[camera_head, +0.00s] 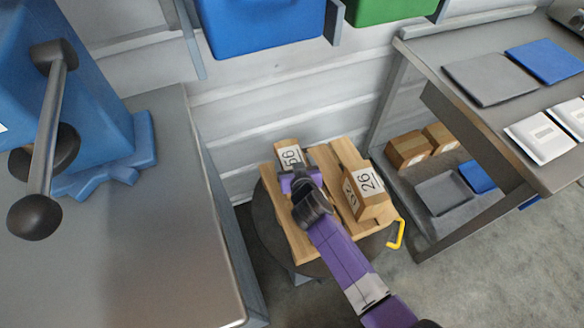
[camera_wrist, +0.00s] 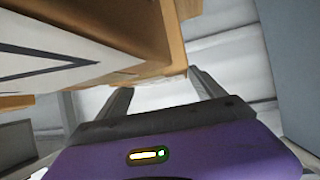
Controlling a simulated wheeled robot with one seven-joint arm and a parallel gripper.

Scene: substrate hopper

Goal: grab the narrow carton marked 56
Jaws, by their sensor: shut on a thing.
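The narrow carton marked 56 (camera_head: 289,156) is brown with a white label and sits at the back left of the slatted wooden top (camera_head: 300,242). My gripper (camera_head: 298,180) reaches it from the front and is shut on it; the purple gripper body hides its lower part. In the wrist view, the two grey fingers (camera_wrist: 162,88) meet the lower edge of a brown carton (camera_wrist: 150,45), which fills the top left. Whether it is lifted off the slats I cannot tell.
A yellow handle (camera_head: 397,234) sticks out at the right. A grey bench (camera_head: 110,250) with a blue machine (camera_head: 95,110) is left; a shelf unit (camera_head: 480,110) is right. Blue (camera_head: 260,28) and green bins hang behind.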

